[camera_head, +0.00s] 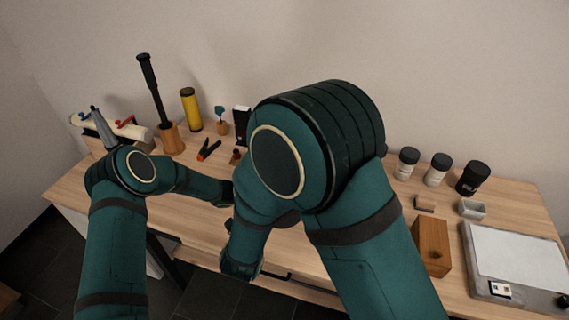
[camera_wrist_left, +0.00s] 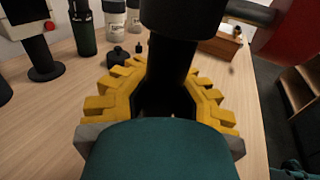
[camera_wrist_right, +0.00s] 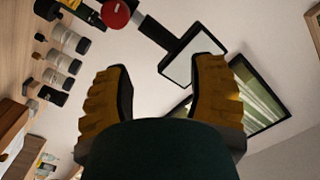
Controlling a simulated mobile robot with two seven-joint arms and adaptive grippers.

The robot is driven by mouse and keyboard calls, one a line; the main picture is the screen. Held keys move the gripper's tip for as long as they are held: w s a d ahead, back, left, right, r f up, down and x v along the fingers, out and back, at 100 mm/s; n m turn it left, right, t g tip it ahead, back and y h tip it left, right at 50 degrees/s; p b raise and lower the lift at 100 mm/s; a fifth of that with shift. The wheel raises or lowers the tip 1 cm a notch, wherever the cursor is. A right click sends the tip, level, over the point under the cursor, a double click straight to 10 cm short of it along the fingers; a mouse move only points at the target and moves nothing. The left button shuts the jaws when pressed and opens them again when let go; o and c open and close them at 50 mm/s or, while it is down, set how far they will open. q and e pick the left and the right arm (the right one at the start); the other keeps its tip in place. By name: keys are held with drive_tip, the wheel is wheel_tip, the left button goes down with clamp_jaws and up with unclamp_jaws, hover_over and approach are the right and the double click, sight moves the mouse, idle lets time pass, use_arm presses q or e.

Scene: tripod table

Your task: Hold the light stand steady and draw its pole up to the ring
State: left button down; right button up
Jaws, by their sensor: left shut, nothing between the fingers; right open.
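In the left wrist view a thick black collar and pole (camera_wrist_left: 180,25) of the light stand rise right at my left gripper (camera_wrist_left: 165,100). The left gripper's yellow fingers are shut with nothing held; whether they touch the pole I cannot tell. A large red knob (camera_wrist_left: 287,30) on a grey rod sits at the upper right. In the right wrist view my right gripper (camera_wrist_right: 163,90) is open and empty. Beyond it are a red knob (camera_wrist_right: 115,14), a black bar and a white panel (camera_wrist_right: 185,65) in a black frame. I see no ring. My arms hide the stand in the head view.
The wooden table (camera_head: 500,208) holds a black-handled tool in a wooden block (camera_head: 172,138), a yellow cylinder (camera_head: 191,108), several lidded jars (camera_head: 436,170), a wooden block (camera_head: 432,245) and a flat grey device (camera_head: 515,262). A wall stands behind.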

drive_tip(key=w+n+y, duration=0.1)
drive_tip(key=w+n, duration=0.2)
drive_tip(key=w+d+n+y, duration=0.1)
drive_tip(key=w+n, duration=0.3)
drive_tip(key=w+d+n+y, duration=0.1)
drive_tip(key=w+n, duration=0.2)
drive_tip(key=shift+w+d+r+n+t, duration=0.15)
drive_tip(key=shift+d+r+n+t, duration=0.15)
drive_tip(key=shift+n, duration=0.1)
idle(0.4)
